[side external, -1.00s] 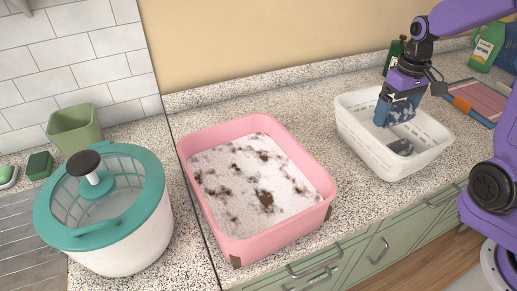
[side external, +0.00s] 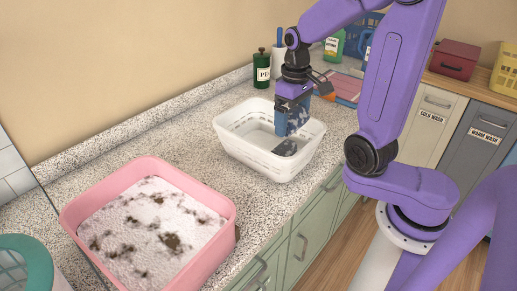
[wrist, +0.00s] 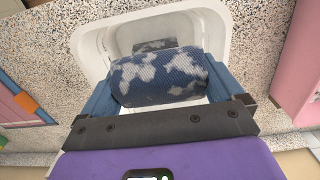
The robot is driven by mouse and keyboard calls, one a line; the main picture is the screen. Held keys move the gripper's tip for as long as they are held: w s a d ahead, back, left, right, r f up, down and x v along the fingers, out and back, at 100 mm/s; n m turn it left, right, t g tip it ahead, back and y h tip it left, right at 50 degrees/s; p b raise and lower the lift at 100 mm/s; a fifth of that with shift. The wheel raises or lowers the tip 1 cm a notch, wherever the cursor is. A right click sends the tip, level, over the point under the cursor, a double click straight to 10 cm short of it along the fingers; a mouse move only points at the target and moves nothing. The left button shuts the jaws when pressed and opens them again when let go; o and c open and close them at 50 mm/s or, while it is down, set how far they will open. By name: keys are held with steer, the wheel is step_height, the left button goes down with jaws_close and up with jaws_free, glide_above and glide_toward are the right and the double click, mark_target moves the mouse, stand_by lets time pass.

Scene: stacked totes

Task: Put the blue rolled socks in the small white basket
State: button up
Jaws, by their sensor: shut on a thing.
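The blue rolled socks (wrist: 160,78), a blue roll with pale grey patches, lie crosswise between the fingers of my gripper (wrist: 165,88) in the wrist view. My gripper is shut on them. In the side view, my gripper (side external: 292,112) points down over the right part of the small white basket (side external: 250,159), with the socks (side external: 297,118) partly hidden by the fingers. The socks' lower edge looks near the basket's rim level; I cannot tell whether they touch anything inside. The basket's white wall (wrist: 216,45) surrounds the socks' far side in the wrist view.
A dark grey mottled roll (side external: 286,148) lies in the basket. A pink tub (side external: 75,218) with stained white contents stands to the left. A green bottle (side external: 262,68) and a pink-and-blue flat item (side external: 342,89) are behind. Clear speckled counter lies left of the basket.

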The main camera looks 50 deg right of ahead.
steer(key=w+f, duration=0.3)
steer(key=w, duration=0.1)
steer(key=w+f, duration=0.3)
steer(key=w, duration=0.1)
steer(key=w+d+f, duration=0.1)
steer(key=w+f, duration=0.1)
steer(key=w, duration=0.2)
steer(key=shift+w+f, duration=0.35)
steer(key=shift+f, duration=0.05)
steer(key=shift+w+f, duration=0.25)
steer(key=shift+f, duration=0.05)
steer(key=shift+w+f, duration=0.2)
steer(key=shift+f, duration=1.55)
steer(key=shift+f, duration=0.2)
